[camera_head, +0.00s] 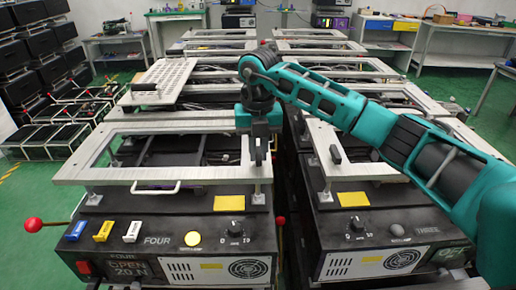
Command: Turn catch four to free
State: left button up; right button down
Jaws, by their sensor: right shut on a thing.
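Fixture four (115,226) is the dark box at front left with "FOUR" on its face and a light metal frame (90,165) on top. Its display reads "OPEN 20 N". My right arm reaches in from the right. My right gripper (259,150) points down at the right side of this frame and is shut on the dark catch of fixture four, which it mostly hides. I cannot tell the catch's exact angle. My left gripper is not in view.
Fixture three (400,229) stands to the right, with its own black catch (336,154) on its frame. Red ball-ended levers (34,225) stick out beside fixture four. More fixtures stand behind. Green floor (35,185) is open at left.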

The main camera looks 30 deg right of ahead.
jog(key=n, duration=0.4)
jog(key=shift+d+n, duration=0.15)
jog(key=shift+n, duration=0.25)
jog(key=n, duration=0.4)
jog(key=shift+d, duration=0.15)
jog(key=n, duration=0.5)
jog(key=shift+w, duration=0.1)
jog(key=shift+d+n, duration=0.1)
jog(key=shift+n, duration=1.7)
jog(key=c, duration=1.1)
grip_release()
jog(key=shift+r, duration=0.1)
notch_tip(320, 180, up, 13)
jog(key=shift+f, duration=0.1)
